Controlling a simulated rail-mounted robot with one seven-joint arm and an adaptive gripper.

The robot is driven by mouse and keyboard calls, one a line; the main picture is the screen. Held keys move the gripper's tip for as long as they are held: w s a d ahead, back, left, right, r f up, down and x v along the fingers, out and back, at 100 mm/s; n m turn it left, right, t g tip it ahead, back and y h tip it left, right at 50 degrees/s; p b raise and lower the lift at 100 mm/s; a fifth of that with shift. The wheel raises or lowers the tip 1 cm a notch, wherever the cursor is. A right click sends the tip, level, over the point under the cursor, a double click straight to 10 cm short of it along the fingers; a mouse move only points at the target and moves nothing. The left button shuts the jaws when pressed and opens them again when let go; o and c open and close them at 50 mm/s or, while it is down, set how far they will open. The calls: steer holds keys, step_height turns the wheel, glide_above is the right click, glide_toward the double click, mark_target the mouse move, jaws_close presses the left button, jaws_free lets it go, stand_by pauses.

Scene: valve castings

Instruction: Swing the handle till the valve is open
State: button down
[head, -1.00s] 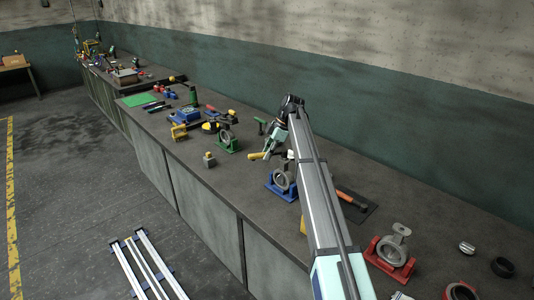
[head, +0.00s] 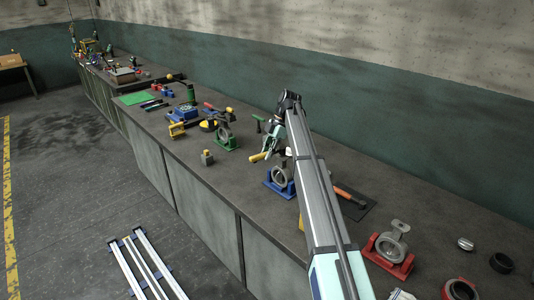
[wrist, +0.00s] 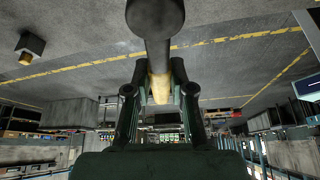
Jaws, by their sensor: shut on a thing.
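The valve (head: 280,176) is a grey ring-shaped casting in a blue stand on the bench, partly hidden behind my arm. Its yellow handle (head: 257,157) sticks out to the left, above the stand. My gripper (head: 267,151) is at the handle. In the wrist view the fingers of my gripper (wrist: 158,92) are shut on the yellow handle (wrist: 160,86), with a dark rounded bar in front of it. How far the valve is open cannot be told.
A green-stand valve (head: 226,138) stands left of the blue one, and a red-stand valve (head: 390,250) stands nearer on the right. An orange-handled tool (head: 350,197) lies right of my arm.

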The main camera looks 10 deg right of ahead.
steer(key=shift+s+d+f+n+g+b, duration=0.1)
steer(key=shift+s+d+n+g+b, duration=0.3)
steer(key=shift+n, duration=0.5)
steer(key=shift+s+r+n+h+p, duration=0.3)
steer(key=shift+n+h+p, duration=0.1)
steer(key=shift+p, duration=0.8)
steer(key=shift+s+d+f+p, duration=0.1)
steer(key=shift+d+f+p, duration=0.1)
steer(key=shift+p, duration=0.25)
steer(key=c, duration=0.9)
jaws_free()
steer(key=shift+a, duration=0.1)
